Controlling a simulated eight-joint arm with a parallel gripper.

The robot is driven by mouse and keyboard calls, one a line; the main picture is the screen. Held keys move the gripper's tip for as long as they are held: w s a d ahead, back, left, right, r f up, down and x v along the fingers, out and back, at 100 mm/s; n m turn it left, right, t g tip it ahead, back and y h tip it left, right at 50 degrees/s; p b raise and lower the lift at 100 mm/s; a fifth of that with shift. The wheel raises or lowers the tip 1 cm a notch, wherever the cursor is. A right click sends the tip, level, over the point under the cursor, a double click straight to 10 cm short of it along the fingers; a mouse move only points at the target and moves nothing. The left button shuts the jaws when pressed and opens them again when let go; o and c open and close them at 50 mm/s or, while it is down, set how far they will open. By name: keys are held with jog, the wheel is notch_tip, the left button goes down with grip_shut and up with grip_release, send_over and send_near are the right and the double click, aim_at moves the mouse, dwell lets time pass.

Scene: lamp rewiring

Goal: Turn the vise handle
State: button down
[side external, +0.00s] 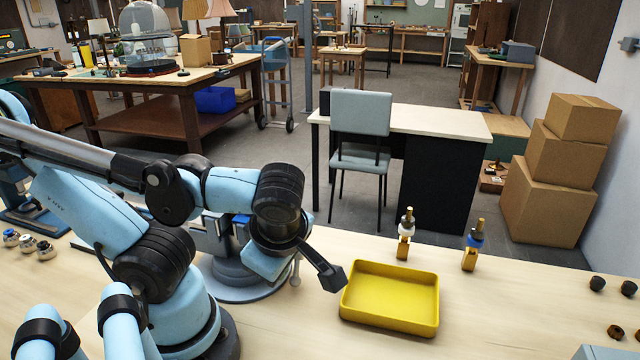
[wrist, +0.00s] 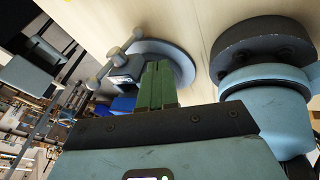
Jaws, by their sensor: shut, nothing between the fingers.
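The grey vise (wrist: 122,76) stands on a round base (wrist: 181,62) in the wrist view. Its grey bar handle (wrist: 113,57), with knobbed ends, shows at the left of my fingertips. In the side external view the vise (side external: 210,238) is partly hidden behind my arm, and its round base (side external: 232,292) rests on the bench. My gripper (wrist: 158,68) has green fingers, shut together and empty. They overlap the vise in the wrist view, close to the handle; I cannot tell whether they touch it. In the side external view my wrist hides the fingertips.
A yellow tray (side external: 390,327) lies on the bench to the right of the vise. Small dark parts (side external: 615,332) lie at the right edge. The bench's front middle is clear.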

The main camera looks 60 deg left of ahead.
send_near(292, 283)
jog(key=s+f, duration=0.1)
jog(key=f, duration=0.1)
jog(key=s+a+f, duration=0.1)
jog(key=shift+s+f, duration=0.35)
jog(key=shift+s, duration=0.05)
jog(key=shift+w+a+f, duration=0.4)
jog(key=shift+w+f, duration=0.15)
jog(key=shift+w, duration=0.15)
jog(key=shift+w+a+f, duration=0.4)
jog(key=shift+w+f, duration=0.1)
jog(key=shift+w, duration=0.2)
jog(key=shift+w+a+f, duration=0.25)
jog(key=shift+f, duration=0.25)
jog(key=shift+w+a+f, duration=0.2)
jog(key=shift+w+f, duration=0.05)
jog(key=shift+f, duration=0.2)
jog(key=shift+r, duration=0.15)
